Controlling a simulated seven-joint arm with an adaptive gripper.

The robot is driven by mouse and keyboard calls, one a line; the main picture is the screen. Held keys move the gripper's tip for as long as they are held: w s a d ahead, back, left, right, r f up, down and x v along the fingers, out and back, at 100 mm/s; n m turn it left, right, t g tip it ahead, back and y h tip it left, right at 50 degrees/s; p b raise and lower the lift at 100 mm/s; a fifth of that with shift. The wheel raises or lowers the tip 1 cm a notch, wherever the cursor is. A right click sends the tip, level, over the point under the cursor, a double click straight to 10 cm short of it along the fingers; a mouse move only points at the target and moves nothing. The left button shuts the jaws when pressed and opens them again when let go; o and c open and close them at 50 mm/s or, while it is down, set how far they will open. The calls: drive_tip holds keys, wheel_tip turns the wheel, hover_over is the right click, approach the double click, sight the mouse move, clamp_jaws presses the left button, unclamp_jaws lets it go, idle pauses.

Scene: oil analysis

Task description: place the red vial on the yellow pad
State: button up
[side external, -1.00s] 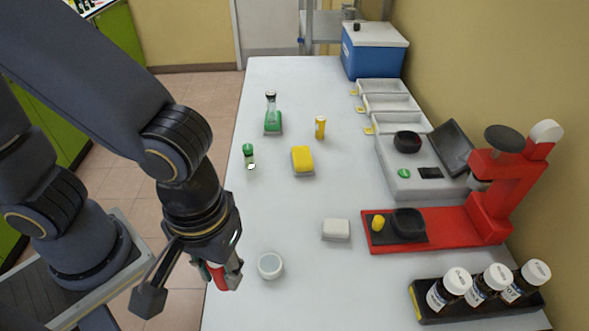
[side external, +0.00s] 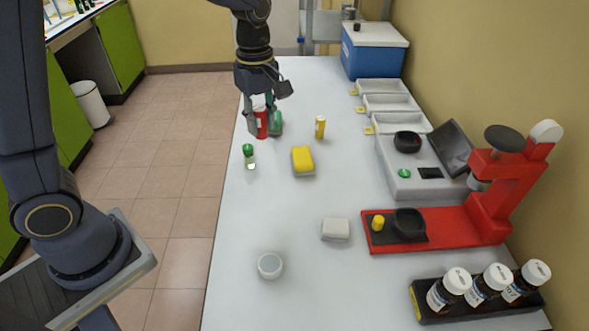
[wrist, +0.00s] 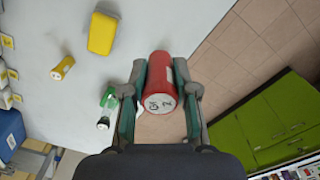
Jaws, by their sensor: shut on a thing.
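My gripper (side external: 260,116) is shut on the red vial (side external: 263,123), at the far left part of the white table. The vial looks roughly upright between the fingers, and its white-labelled end faces the camera in the wrist view (wrist: 160,88). The yellow pad (side external: 302,158) lies on a pale block, nearer the side camera and to the right of the vial; it also shows at the upper left of the wrist view (wrist: 102,33), with nothing on it. Whether the vial touches the table is unclear.
A green pad (side external: 277,121) with a flask is close beside the vial, partly hidden by my gripper. A green-capped vial (side external: 249,156) stands nearer, by the table's left edge. A yellow vial (side external: 320,127) stands to the right. A white block (side external: 335,230) is farther forward.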

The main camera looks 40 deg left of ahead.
drive_tip(key=w+f, duration=0.3)
drive_tip(key=w, duration=0.1)
drive_tip(key=w+f, duration=0.3)
drive_tip(key=w, duration=0.1)
drive_tip(key=w+f, duration=0.3)
drive_tip(key=w, duration=0.1)
drive_tip(key=shift+w+d+f, duration=0.15)
drive_tip(key=shift+w+d, duration=0.05)
drive_tip(key=shift+d, duration=0.15)
drive_tip(key=shift+f, duration=1.55)
drive_tip(key=shift+f, duration=0.15)
drive_tip(key=o, duration=0.9)
drive_tip(key=shift+o, duration=0.2)
